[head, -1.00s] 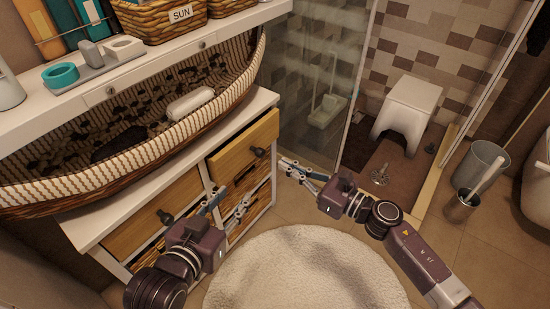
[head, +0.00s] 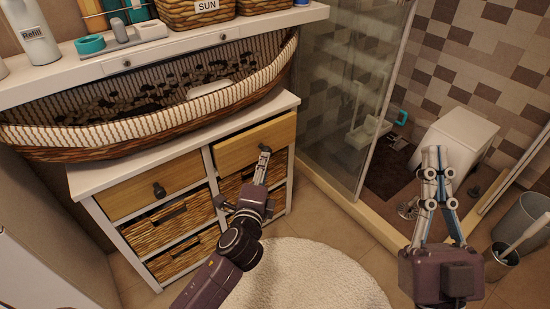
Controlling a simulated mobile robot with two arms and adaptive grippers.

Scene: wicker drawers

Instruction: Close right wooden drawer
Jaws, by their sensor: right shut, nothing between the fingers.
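The right wooden drawer (head: 236,151) is in the top right of the white cabinet. Its plain wood front seems to stand a little forward of the frame, but how far is hard to tell. My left gripper (head: 263,160) is at the drawer front, over its dark knob (head: 265,148). Its fingers look narrow from this angle, and contact with the knob is unclear. My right gripper (head: 434,160) is raised at the right, in front of the shower area and away from the drawer. Its fingers are together and empty.
The left wooden drawer (head: 128,196) has a dark knob. Wicker drawers (head: 178,222) sit below. A long wicker basket (head: 130,138) lies on the cabinet top. The glass shower panel (head: 350,95) stands to the right. A round white rug (head: 320,275) covers the floor in front.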

